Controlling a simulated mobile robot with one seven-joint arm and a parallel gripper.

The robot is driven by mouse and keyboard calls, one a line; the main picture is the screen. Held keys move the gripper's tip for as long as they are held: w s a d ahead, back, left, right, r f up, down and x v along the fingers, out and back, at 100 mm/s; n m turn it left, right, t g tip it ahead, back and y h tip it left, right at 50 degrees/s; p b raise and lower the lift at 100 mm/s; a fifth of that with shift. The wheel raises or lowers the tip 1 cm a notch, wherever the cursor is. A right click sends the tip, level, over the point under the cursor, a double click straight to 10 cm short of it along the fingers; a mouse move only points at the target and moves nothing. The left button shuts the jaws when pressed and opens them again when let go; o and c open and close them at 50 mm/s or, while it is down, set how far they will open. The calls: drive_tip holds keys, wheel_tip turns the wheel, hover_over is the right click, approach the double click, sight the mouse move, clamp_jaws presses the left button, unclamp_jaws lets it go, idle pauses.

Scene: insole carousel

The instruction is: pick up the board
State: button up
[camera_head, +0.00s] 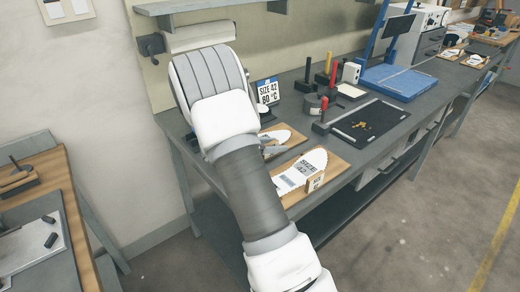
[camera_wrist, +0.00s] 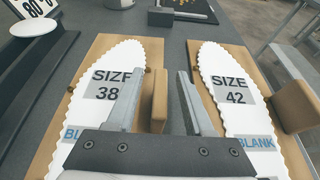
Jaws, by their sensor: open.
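Two wooden boards lie on the grey bench, each bearing a white scalloped insole blank. In the wrist view the left board (camera_wrist: 103,45) carries the blank marked SIZE 38 (camera_wrist: 110,65). The right board (camera_wrist: 262,85) carries the blank marked SIZE 42 (camera_wrist: 215,65); this board also shows in the head view (camera_head: 338,163). My gripper (camera_wrist: 159,82) is open, its fingers on either side of an upright wooden block (camera_wrist: 160,95) at the left board's right edge. I cannot tell whether they touch it. In the head view my arm hides part of the left board (camera_head: 298,138).
A second wooden block (camera_wrist: 293,107) stands at the right board's right edge. A SIZE 42, 80 °C sign (camera_head: 268,91) stands behind the boards. A black mat (camera_head: 385,115) lies to their right, with a blue stand (camera_head: 398,82) beyond. Bare bench lies between the boards.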

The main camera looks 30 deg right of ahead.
drive_tip(key=shift+x, duration=0.75)
drive_tip(key=shift+c, duration=0.3)
clamp_jaws()
idle(0.5)
